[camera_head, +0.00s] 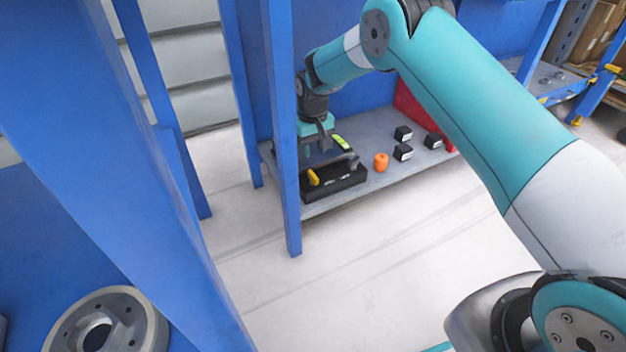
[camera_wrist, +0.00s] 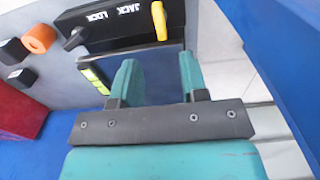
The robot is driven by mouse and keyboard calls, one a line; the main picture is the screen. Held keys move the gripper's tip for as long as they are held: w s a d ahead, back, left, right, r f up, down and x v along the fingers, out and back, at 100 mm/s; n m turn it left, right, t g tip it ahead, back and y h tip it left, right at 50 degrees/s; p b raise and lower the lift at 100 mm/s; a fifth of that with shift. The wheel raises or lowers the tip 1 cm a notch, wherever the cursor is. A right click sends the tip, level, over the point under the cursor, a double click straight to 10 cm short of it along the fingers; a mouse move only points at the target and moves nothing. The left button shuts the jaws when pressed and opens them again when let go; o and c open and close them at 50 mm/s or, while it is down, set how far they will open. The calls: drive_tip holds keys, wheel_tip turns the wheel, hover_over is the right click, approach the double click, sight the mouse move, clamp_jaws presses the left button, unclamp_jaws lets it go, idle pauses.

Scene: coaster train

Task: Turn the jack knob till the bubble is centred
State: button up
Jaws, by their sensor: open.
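A black jack box (camera_head: 336,187) sits at the shelf's front edge. In the wrist view its face (camera_wrist: 110,30) reads JACK and LOCK upside down. A yellow knob (camera_wrist: 160,20) is on the JACK side; it also shows in the head view (camera_head: 313,177). My gripper (camera_wrist: 158,76) is open and empty over the plate, apart from the yellow knob.
An orange cylinder (camera_head: 381,162) and black cubes (camera_head: 403,133) stand on the shelf right of the box. A red panel (camera_head: 412,112) is behind them. A blue post (camera_head: 283,130) stands close left of my gripper. The floor in front is clear.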

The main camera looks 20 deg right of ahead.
sight(313, 174)
wheel_tip(313, 174, down, 10)
drive_tip(key=b, duration=0.3)
drive_tip(key=shift+r+b, duration=0.2)
drive_tip(key=shift+b, duration=0.2)
clamp_jaws()
